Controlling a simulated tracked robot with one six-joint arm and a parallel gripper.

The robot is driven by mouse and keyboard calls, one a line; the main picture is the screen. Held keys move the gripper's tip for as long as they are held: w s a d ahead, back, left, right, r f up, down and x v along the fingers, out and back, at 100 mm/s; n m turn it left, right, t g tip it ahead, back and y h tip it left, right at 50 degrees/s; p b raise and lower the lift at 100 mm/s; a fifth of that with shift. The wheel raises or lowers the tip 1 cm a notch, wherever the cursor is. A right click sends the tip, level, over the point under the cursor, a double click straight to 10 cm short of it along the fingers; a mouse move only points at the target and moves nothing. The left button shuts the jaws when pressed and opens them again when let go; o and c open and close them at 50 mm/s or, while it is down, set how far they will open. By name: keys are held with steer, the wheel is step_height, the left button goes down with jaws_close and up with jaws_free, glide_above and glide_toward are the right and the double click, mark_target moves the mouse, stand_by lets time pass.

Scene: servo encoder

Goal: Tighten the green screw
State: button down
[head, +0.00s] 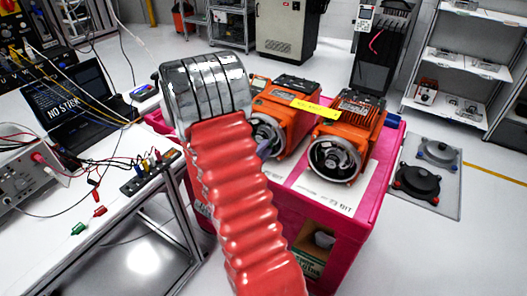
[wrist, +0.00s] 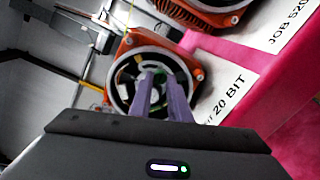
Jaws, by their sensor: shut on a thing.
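Two orange servo motors sit side by side on a pink cart, the left one (head: 291,110) partly behind my red-sleeved arm and the right one (head: 350,130) in full view. In the wrist view the motor in front of me (wrist: 124,62) shows its round dark end opening. My gripper (wrist: 159,78) has its two purple fingers inside that opening, shut on a small green piece, the green screw (wrist: 157,92), mostly hidden between them. In the head view only a bit of purple finger (head: 264,148) shows at the left motor.
The pink cart (head: 371,190) carries white labels, one reading "20 BIT" (wrist: 232,97). At left stands a bench (head: 100,215) with a laptop (head: 68,105) and cables. A grey floor plate (head: 428,165) lies right.

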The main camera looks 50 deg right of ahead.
steer(key=shift+f+m, duration=0.1)
steer(key=shift+m, duration=0.7)
steer(key=shift+s, duration=0.1)
steer(key=c, duration=1.6)
jaws_free()
steer(key=shift+c, duration=0.2)
steer(key=s+a, duration=0.1)
steer(key=a, duration=1.2)
steer(key=shift+a, duration=0.4)
